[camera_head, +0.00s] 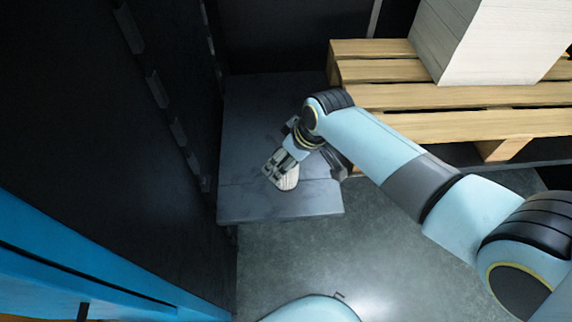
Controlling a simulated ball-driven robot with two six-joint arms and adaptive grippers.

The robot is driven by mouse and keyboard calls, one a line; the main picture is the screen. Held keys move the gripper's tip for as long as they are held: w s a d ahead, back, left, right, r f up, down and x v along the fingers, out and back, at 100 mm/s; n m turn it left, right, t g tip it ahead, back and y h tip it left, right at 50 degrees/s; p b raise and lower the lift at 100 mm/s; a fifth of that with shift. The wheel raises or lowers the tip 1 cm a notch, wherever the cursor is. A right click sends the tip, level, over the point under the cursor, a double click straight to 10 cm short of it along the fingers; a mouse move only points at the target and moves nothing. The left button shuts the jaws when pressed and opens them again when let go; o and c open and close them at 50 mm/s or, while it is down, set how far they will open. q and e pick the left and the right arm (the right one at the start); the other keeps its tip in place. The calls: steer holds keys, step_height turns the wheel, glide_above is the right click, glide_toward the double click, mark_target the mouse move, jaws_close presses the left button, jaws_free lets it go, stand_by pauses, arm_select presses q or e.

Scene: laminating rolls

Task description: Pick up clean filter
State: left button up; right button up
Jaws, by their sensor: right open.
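A pale, ribbed, rounded object (289,181), which looks like the clean filter, sits on the dark grey shelf (245,200) near its front edge. My right gripper (274,170) reaches in from the right and points down at the filter. Its fingers are open and overlap the filter's upper left side in the picture. Part of the filter is hidden behind the fingers, and I cannot tell whether they touch it. My left gripper is out of view.
A wooden pallet (440,97) with a pale stacked block (500,45) stands at the back right. A dark wall (90,110) rises close on the left of the shelf. The blue edge (90,265) is at lower left. Grey floor (330,255) lies clear in front.

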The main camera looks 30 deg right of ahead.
steer(key=shift+x, duration=1)
steer(key=shift+c, duration=0.4)
steer(key=c, duration=1.2)
steer(key=shift+r, duration=0.1)
